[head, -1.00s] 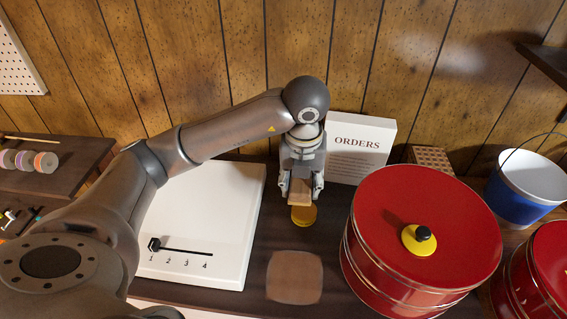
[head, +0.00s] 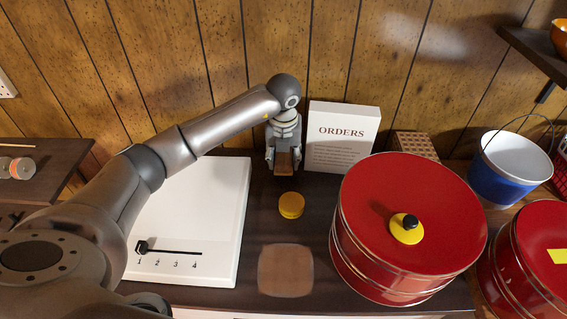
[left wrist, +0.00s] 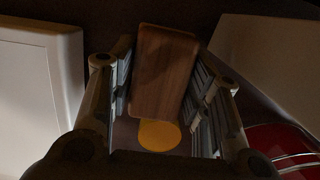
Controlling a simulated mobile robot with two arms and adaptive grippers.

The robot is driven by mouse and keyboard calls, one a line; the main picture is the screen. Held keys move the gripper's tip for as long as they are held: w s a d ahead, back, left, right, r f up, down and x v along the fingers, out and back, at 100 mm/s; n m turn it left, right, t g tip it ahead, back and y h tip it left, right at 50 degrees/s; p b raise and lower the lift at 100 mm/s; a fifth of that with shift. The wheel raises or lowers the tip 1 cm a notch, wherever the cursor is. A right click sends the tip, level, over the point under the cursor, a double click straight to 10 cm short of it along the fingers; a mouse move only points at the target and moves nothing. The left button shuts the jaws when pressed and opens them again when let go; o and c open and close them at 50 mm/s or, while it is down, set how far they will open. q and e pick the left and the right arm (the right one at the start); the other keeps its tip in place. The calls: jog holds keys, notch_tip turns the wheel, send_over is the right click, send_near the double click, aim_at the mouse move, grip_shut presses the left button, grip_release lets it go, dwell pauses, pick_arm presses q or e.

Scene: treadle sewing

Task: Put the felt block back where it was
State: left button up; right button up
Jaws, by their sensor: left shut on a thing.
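The felt block (head: 284,163) is a brown block with a wood-like look, held between the fingers of my left gripper (head: 284,165). In the left wrist view the block (left wrist: 163,72) sits tilted between the two fingers (left wrist: 165,95). The gripper is shut on it, near the back of the dark table, left of the ORDERS sign. Whether the block touches the table is unclear. A yellow disc (head: 291,205) lies on the table in front of it, and a brownish rounded square (head: 286,270) lies nearer. My right gripper is out of view.
A white board with a 1–4 slider (head: 200,225) lies left of the gripper. The white ORDERS sign (head: 342,140) stands close on the right. A large red tin (head: 400,200) fills the right, with a blue-and-white bucket (head: 510,170) behind it.

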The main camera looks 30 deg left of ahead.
aim_at(283, 165)
pick_arm(q)
jog(key=shift+w+a+f, duration=0.25)
jog(key=shift+w+f, duration=0.2)
jog(key=shift+f, duration=0.2)
notch_tip(283, 165, down, 2)
jog(key=shift+f+p, duration=0.15)
jog(key=shift+p, duration=0.3)
jog(key=shift+f, duration=0.35)
jog(key=shift+f, duration=0.2)
jog(key=o, duration=0.9)
jog(key=shift+r, duration=0.1)
